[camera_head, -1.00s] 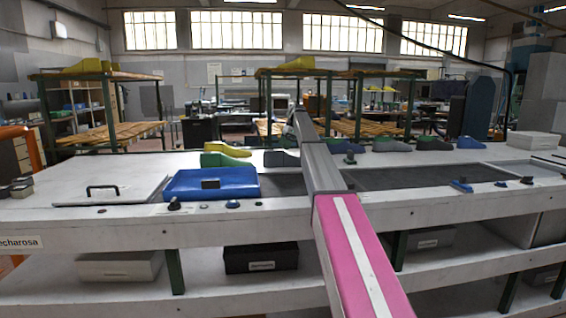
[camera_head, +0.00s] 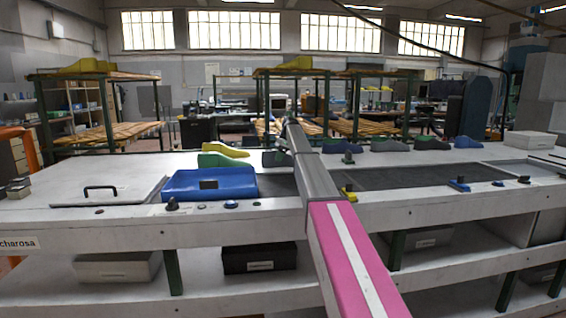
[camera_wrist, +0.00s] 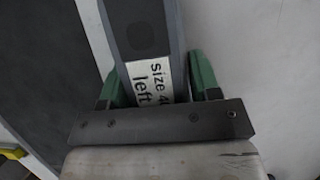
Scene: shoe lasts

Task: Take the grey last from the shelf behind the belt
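A grey last (camera_wrist: 147,35) with a white label reading "size 4… left" fills the middle of the wrist view. The label's end is cut off by the gripper body. My gripper (camera_wrist: 157,82) has one green finger on each side of this last, close against it. Whether the fingers press on it cannot be told.
Green (camera_head: 222,161) and yellow (camera_head: 222,149) lasts lie left of the grey one. More lasts, including a blue one (camera_head: 468,142), stand to the right. A yellow piece (camera_head: 348,194) lies by the belt's near edge.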

